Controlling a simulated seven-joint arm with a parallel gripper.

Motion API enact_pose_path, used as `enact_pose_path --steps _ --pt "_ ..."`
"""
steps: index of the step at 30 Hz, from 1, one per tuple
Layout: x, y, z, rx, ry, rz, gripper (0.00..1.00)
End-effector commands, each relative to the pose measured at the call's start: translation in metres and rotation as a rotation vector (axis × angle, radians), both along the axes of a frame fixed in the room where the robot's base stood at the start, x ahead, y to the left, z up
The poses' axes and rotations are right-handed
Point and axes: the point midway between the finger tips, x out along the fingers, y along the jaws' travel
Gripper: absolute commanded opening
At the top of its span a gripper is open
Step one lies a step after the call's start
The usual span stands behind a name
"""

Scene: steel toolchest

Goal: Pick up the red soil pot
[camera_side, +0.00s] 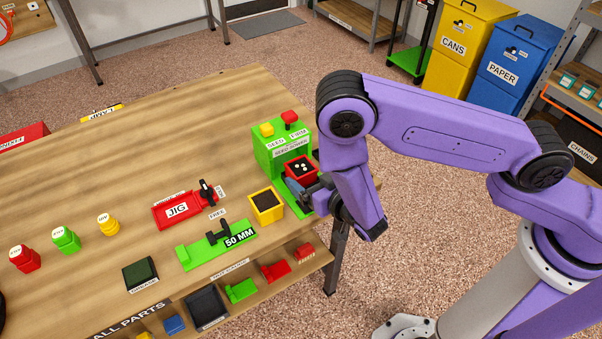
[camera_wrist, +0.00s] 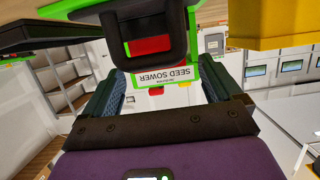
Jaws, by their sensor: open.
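The red soil pot (camera_side: 301,169) holds dark soil with several white seeds on top. It sits upright in the opening of the green seed sower (camera_side: 268,150), in the side view. My gripper (camera_side: 298,191) is open at the front of the sower, low and close to the pot. One finger hides part of the pot, and I cannot tell whether they touch. In the wrist view my open gripper (camera_wrist: 163,88) shows its two blue-padded fingers, with the tilted SEED SOWER sign between them. A red patch shows there inside a dark shape; I cannot tell its parts.
A yellow soil pot (camera_side: 266,207) stands just left of my gripper. A green 50 MM fixture (camera_side: 195,255) and a red jig (camera_side: 178,211) lie further left. A shelf with parts bins runs below the front edge. The table's back left is mostly clear.

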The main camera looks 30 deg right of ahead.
Motion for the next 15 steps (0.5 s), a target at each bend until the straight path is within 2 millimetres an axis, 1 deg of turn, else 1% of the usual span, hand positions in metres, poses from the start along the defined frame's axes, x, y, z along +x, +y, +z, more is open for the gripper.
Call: enact_pose_path --steps 2,9,12,15 --pt "0.006 -0.001 -0.002 0.001 0.000 -0.003 0.92" --pt "0.038 -0.002 -0.011 0.003 0.000 -0.005 0.92" --pt "0.046 -0.001 -0.014 0.002 0.000 -0.002 0.92" --pt "0.049 -0.001 -0.015 0.001 0.000 0.000 0.92"
